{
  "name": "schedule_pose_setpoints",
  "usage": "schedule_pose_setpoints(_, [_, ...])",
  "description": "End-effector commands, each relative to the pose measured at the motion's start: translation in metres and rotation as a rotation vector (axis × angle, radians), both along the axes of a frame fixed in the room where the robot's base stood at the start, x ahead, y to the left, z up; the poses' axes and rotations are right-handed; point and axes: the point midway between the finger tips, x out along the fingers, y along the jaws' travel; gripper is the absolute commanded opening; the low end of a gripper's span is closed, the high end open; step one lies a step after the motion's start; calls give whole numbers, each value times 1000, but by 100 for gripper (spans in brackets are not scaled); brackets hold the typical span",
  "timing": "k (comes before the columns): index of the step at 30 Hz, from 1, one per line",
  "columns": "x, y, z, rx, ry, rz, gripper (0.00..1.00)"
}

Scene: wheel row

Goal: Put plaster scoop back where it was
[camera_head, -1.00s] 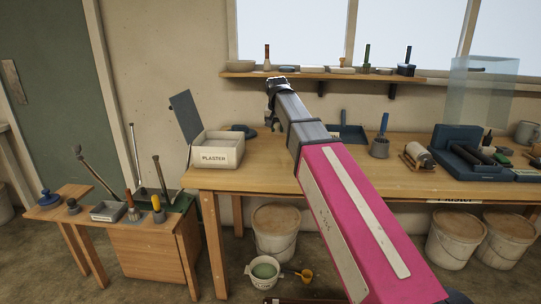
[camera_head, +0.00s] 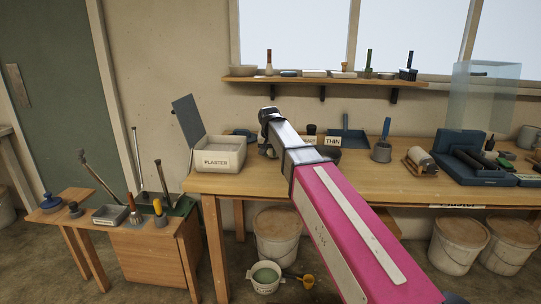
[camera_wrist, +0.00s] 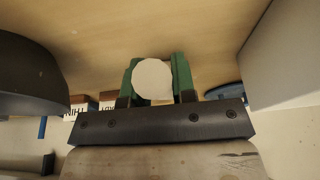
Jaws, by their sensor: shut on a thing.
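My gripper (camera_wrist: 154,82) shows in the wrist view with its green fingers shut on a pale round-ended thing (camera_wrist: 153,77). Only this end faces the camera, so its shape beyond is hidden and I cannot tell for sure that it is the plaster scoop. In the head view my arm hides most of the gripper, which is low over the bench just right of the plaster box. The white box (camera_head: 220,161) labelled PLASTER stands at the bench's left end with its grey lid (camera_head: 187,118) tilted up. Its inside shows no scoop that I can make out.
A dark rounded thing (camera_wrist: 38,75) is close at the left in the wrist view.

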Motion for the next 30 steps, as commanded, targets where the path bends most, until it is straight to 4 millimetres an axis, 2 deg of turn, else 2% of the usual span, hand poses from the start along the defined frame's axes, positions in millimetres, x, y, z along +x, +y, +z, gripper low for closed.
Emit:
schedule_pose_setpoints(3, [-1,0,-10,-1,1,0,0])
schedule_pose_setpoints(13, [0,0,-12,0,1,0,0])
schedule_pose_setpoints(14, [0,0,-12,0,1,0,31])
schedule_pose_setpoints(15, [0,0,-12,0,1,0,44])
schedule_pose_setpoints(16, [0,0,-12,0,1,0,50])
schedule_pose_setpoints(25, [0,0,-11,0,0,0,50])
schedule_pose_setpoints(30, [-3,0,1,1,-2,0,50])
